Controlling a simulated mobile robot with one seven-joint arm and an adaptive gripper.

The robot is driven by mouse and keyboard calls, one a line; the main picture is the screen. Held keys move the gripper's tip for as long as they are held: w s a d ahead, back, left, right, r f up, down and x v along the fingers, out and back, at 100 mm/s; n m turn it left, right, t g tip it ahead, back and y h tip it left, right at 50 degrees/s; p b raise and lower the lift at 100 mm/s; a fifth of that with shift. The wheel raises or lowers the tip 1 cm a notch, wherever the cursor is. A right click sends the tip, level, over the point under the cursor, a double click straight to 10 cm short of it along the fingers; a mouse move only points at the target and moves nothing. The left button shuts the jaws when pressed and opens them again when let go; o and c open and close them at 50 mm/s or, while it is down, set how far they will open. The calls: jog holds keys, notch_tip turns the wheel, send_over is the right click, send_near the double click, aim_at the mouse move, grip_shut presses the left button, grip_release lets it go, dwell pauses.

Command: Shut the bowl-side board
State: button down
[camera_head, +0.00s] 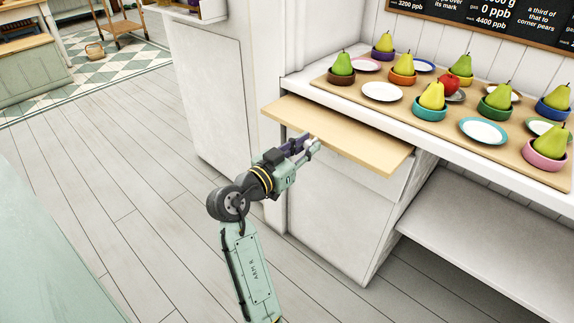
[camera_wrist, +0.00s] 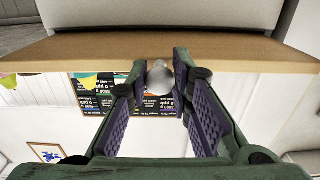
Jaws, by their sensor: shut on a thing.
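The pull-out wooden board (camera_head: 345,132) sticks out from under the white counter, below the side with bowls and plates. Its front edge also crosses the wrist view (camera_wrist: 235,50). My gripper (camera_head: 308,145) is at the middle of that front edge. In the wrist view my gripper (camera_wrist: 166,85) has its two purple-padded fingers on either side of a rounded silver-grey knob (camera_wrist: 159,78) on the board's edge, and it is shut on that knob. Part of the knob is hidden by the fingers.
An open lower shelf (camera_head: 480,235) is at right. The plank floor (camera_head: 110,170) at left is clear.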

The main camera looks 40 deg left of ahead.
aim_at(326, 129)
jog(key=w, duration=0.2)
jog(key=w+b, duration=0.1)
jog(key=w, duration=0.5)
jog(key=shift+d, duration=0.35)
jog(key=c, duration=1.4)
grip_release()
notch_tip(326, 129, up, 10)
jog(key=shift+c, duration=0.4)
